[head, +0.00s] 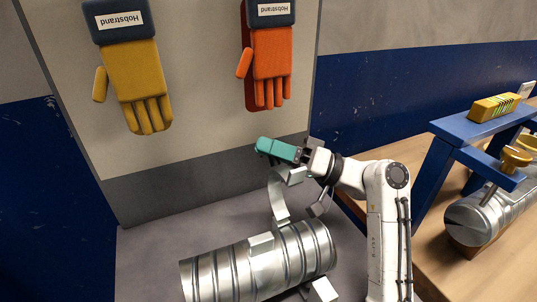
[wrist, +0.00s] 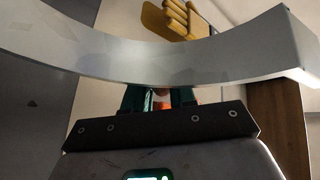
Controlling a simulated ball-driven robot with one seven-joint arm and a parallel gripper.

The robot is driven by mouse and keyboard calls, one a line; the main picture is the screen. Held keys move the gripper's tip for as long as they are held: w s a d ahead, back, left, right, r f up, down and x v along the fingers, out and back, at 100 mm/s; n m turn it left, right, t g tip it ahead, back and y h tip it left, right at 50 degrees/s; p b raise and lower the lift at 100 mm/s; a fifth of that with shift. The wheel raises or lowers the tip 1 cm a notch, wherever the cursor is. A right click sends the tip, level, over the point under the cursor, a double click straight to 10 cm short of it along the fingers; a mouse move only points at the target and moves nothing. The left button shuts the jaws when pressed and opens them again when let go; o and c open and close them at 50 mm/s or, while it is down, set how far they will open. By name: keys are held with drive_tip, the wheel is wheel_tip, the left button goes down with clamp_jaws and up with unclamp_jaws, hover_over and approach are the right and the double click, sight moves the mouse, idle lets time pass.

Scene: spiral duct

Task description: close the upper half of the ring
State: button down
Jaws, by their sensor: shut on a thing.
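The upper half of the ring (head: 277,197) is a thin grey metal arc. In the head view it stands up, swung open, above the spiral duct (head: 215,276), a ribbed silver tube lying on the grey surface. My gripper (head: 264,147), with teal fingers, is at the arc's top end and shut on it. In the wrist view the arc (wrist: 150,62) crosses in front of the teal fingers (wrist: 160,98) and hides their tips, so the exact contact is hidden. A pale flange (head: 325,290) shows low beside the duct's right end.
A yellow glove (head: 136,75) and an orange glove (head: 270,62) hang on the panel behind. At right a blue stand (head: 440,165) carries a yellow block (head: 494,107), with another metal duct (head: 478,218) under it. The grey surface left of the duct is clear.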

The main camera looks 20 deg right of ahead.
idle(0.3)
drive_tip(key=c, duration=1)
unclamp_jaws()
drive_tip(key=shift+r, duration=0.3)
wheel_tip(320, 180, up, 3)
drive_tip(key=shift+f, duration=0.2)
drive_tip(key=s+r, duration=0.4)
drive_tip(key=r, duration=0.1)
drive_tip(key=shift+s+r, duration=0.25)
drive_tip(key=shift+s, duration=0.15)
drive_tip(key=s+r, duration=0.1)
drive_tip(key=s, duration=0.2)
drive_tip(key=s+r+b, duration=0.1)
drive_tip(key=s, duration=0.2)
drive_tip(key=s+r, duration=0.2)
drive_tip(key=s, duration=0.1)
drive_tip(key=shift+s+r, duration=0.1)
